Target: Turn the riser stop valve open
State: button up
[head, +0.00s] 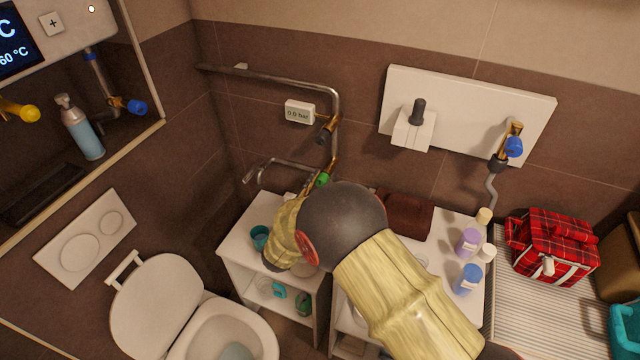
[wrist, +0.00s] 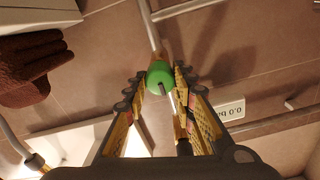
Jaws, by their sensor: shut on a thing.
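A green valve knob (head: 322,180) sits on the metal pipe that runs down the wall, low behind my arm. In the wrist view the round green knob (wrist: 159,74) lies between my fingertips. My gripper (wrist: 161,78) is shut on it, one finger on each side. In the head view my forearm and wrist hide most of the gripper and part of the pipe's lower end. A white display (head: 299,113) beside the pipe reads 0.0 bar.
A white shelf (head: 237,238) with cups and bottles stands under the arm, near the toilet (head: 215,335). A brown towel (head: 404,214) lies right of the arm. A blue-handled valve (head: 513,147) is on the right wall panel. A red plaid bag (head: 553,245) stands further right.

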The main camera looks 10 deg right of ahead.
jog(key=shift+n, duration=0.3)
jog(key=n+p, duration=0.3)
jog(key=p, duration=0.1)
jog(key=shift+r+n, duration=0.15)
jog(key=shift+n, duration=0.25)
jog(key=n+p, duration=0.3)
jog(key=n, duration=0.1)
jog(key=shift+w+a+n, duration=0.1)
jog(key=shift+n, duration=0.2)
jog(key=n+p, duration=0.3)
jog(key=n, duration=0.2)
jog(key=shift+p, duration=0.4)
jog(key=shift+a+f+n+p, duration=0.15)
jog(key=shift+n+p, duration=0.3)
jog(key=shift+n, duration=0.5)
jog(key=shift+d+f+n+p, duration=0.1)
jog(key=shift+n+p, duration=0.35)
jog(key=shift+n, duration=0.5)
jog(key=o, duration=1.1)
jog(key=shift+c, duration=0.2)
jog(key=shift+o, duration=0.5)
